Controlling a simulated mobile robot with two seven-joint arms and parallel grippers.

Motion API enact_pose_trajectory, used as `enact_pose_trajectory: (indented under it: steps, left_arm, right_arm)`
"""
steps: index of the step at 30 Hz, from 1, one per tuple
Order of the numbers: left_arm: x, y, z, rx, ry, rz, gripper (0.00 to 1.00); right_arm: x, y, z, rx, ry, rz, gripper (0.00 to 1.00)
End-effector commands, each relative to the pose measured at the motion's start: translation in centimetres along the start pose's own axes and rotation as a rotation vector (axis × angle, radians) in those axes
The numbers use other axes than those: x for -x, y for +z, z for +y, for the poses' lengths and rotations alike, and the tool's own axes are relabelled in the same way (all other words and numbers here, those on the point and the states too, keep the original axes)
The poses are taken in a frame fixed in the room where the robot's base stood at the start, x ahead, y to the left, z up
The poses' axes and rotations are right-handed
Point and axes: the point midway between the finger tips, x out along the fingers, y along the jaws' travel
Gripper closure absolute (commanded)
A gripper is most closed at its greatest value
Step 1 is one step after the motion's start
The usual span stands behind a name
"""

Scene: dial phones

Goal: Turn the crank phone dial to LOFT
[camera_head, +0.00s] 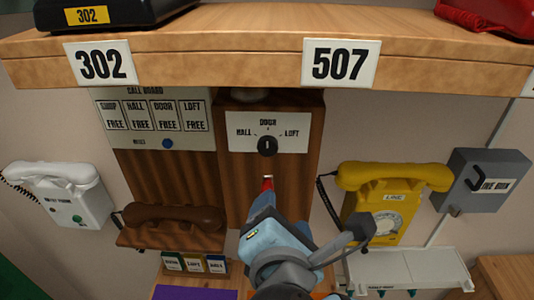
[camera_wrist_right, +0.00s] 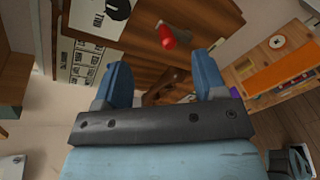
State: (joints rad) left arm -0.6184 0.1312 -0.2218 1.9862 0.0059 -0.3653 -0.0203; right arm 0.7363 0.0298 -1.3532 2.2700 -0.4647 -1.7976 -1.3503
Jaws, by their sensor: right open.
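The crank phone (camera_head: 230,175) is a tall wooden box on the wall under the shelf. Its white label plate (camera_head: 296,139) reads HALL, DOOR and LOFT around a black dial knob (camera_head: 267,146). The knob's white mark looks upright, toward DOOR. A red crank handle (camera_head: 267,181) sits below the dial; it also shows in the right wrist view (camera_wrist_right: 167,36). My right gripper (camera_head: 264,205) is just below the dial, near the red handle. In the wrist view its blue fingers (camera_wrist_right: 163,78) are apart and empty, with the handle beyond them. My left gripper is not in view.
The wooden shelf (camera_head: 200,71) with 302 and 507 tags overhangs the dial. A call board (camera_head: 150,112) and brown handset (camera_head: 172,217) are at left, a yellow phone (camera_head: 388,200) close at right. A white phone (camera_head: 70,195) and grey box (camera_head: 487,178) stand farther out.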

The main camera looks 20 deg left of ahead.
Motion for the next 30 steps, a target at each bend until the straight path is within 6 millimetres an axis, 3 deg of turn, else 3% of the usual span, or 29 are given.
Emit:
enact_pose_trajectory:
  steps: [1,6,14,20,30]
  left_arm:
    - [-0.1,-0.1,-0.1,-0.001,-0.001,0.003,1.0]
    - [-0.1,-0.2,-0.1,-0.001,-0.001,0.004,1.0]
    - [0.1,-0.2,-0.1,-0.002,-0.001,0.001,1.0]
    - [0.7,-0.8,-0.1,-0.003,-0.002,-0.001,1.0]
    - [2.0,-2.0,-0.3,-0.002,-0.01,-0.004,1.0]
  right_arm:
    - [0.4,-0.1,1.0,0.114,0.041,-0.044,0.35]
    - [1.5,-0.6,2.5,0.423,0.114,-0.168,0.35]
    - [1.4,-0.7,3.0,0.576,0.138,-0.238,0.35]
    - [-1.4,0.1,3.6,0.575,0.134,-0.24,0.35]
    - [-8.3,1.3,5.0,0.573,0.134,-0.238,0.35]
